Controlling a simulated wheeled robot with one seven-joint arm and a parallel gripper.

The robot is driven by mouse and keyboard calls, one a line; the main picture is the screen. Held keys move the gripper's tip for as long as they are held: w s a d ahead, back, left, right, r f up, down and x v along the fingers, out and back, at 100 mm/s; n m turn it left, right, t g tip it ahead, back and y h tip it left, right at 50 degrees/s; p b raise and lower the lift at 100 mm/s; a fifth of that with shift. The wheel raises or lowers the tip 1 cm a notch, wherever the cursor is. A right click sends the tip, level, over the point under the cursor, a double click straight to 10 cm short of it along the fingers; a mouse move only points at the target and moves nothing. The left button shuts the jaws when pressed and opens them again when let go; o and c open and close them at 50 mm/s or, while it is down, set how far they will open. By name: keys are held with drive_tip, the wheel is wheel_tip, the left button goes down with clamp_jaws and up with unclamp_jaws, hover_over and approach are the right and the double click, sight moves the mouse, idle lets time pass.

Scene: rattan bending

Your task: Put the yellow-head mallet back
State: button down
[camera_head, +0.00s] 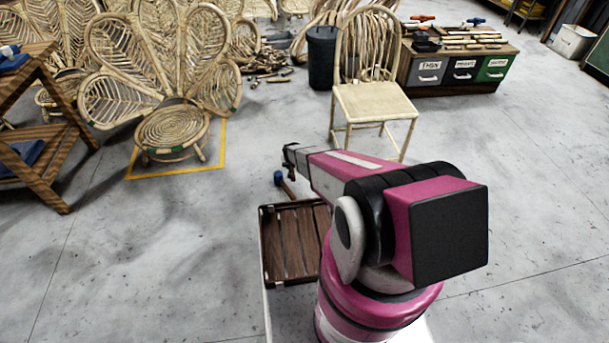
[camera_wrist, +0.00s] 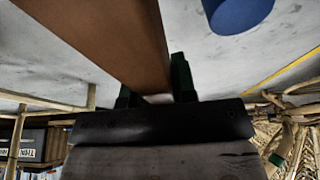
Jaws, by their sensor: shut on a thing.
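My gripper (camera_wrist: 155,93) is shut on a brown wooden handle (camera_wrist: 100,30), which runs from between the dark fingers to the upper left of the wrist view. The head of this held tool is not visible, so its colour cannot be told. In the head view my gripper (camera_head: 290,157) is at the far end of my arm, above the floor. A blue round piece (camera_head: 278,178) with a brown stick shows just below it. A blue cylinder (camera_wrist: 237,12) also shows at the top of the wrist view; whether it joins the held handle cannot be told. No yellow head is visible.
A brown slatted tray (camera_head: 276,245) lies close to my arm. A rattan chair (camera_head: 375,104) stands beyond my gripper, before a tool-topped drawer cabinet (camera_head: 458,68). A wooden rack (camera_head: 50,130) stands left, near a petal-backed rattan chair (camera_head: 172,128). Open floor lies between.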

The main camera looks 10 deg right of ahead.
drive_tip(key=d+f, duration=0.1)
drive_tip(key=d, duration=0.1)
drive_tip(key=d+f, duration=0.2)
drive_tip(key=d, duration=0.1)
drive_tip(key=d+f, duration=0.2)
drive_tip(key=d, duration=0.1)
drive_tip(key=shift+s, duration=0.25)
drive_tip(key=shift+f, duration=1.85)
drive_tip(key=shift+f, duration=0.2)
drive_tip(key=c, duration=0.9)
unclamp_jaws()
drive_tip(key=shift+r, duration=0.1)
drive_tip(key=s+r+g, duration=0.1)
drive_tip(key=s+r, duration=0.5)
drive_tip(key=r, duration=0.8)
drive_tip(key=s+r, duration=0.5)
drive_tip(key=r, duration=0.9)
drive_tip(key=s+r+g, duration=0.1)
drive_tip(key=s+r, duration=0.6)
drive_tip(key=r, duration=0.1)
drive_tip(key=s+r+g, duration=0.1)
drive_tip(key=s+r, duration=0.6)
drive_tip(key=r, duration=0.2)
drive_tip(key=s+r+g, duration=0.1)
drive_tip(key=s+r, duration=0.5)
drive_tip(key=r, duration=0.2)
drive_tip(key=shift+s+r, duration=0.15)
drive_tip(key=shift+s, duration=0.25)
